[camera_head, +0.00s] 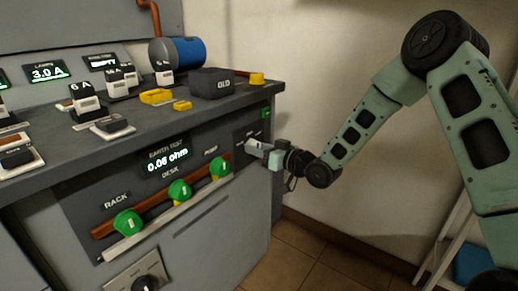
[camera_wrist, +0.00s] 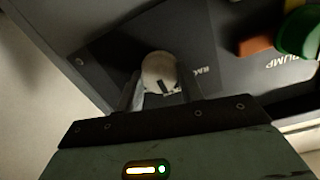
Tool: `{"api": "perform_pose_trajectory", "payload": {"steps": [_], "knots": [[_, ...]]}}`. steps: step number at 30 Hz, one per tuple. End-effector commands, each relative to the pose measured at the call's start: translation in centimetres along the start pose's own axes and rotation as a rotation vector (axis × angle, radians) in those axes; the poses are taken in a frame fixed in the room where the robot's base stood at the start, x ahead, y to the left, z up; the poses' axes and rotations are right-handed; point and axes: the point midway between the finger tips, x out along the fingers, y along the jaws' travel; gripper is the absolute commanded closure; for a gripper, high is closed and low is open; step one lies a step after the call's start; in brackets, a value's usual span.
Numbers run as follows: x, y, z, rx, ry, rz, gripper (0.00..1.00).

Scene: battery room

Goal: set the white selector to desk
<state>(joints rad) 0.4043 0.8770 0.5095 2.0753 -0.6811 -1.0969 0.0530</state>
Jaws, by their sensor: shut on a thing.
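The white selector (camera_wrist: 159,70) is a round knob on a dark plate in the wrist view, with a dark mark on its lower right. My gripper (camera_wrist: 163,92) has a finger on each side of the knob and is shut on it. Part of a label reading "RAC" shows to the right of the knob; the other labels around it are hidden or unreadable. In the head view my gripper (camera_head: 262,149) is at the right end of the cabinet front, and its fingers largely cover the selector there.
The earth test display (camera_head: 167,160) reads 0.06 ohm. Below it, green clamps sit at RACK (camera_head: 127,222), DESK (camera_head: 179,190) and PUMP (camera_head: 221,167) along a copper bar. A white wall stands close to the right. The bench top (camera_head: 215,104) above holds several items.

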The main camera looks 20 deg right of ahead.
Motion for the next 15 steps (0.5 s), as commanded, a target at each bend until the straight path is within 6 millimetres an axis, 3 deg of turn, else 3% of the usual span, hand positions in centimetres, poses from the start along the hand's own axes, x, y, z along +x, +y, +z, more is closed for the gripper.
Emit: {"api": "perform_pose_trajectory", "payload": {"steps": [3, 4, 6, 15], "knots": [[-0.09, 0.05, 0.18, 0.001, -0.004, 0.001, 0.86], [-0.09, 0.05, 0.19, 0.001, -0.004, 0.001, 0.60], [-0.08, 0.05, 0.17, 0.001, -0.004, 0.001, 0.41], [-0.13, 0.02, 0.05, 0.000, -0.002, 0.001, 0.41]]}}
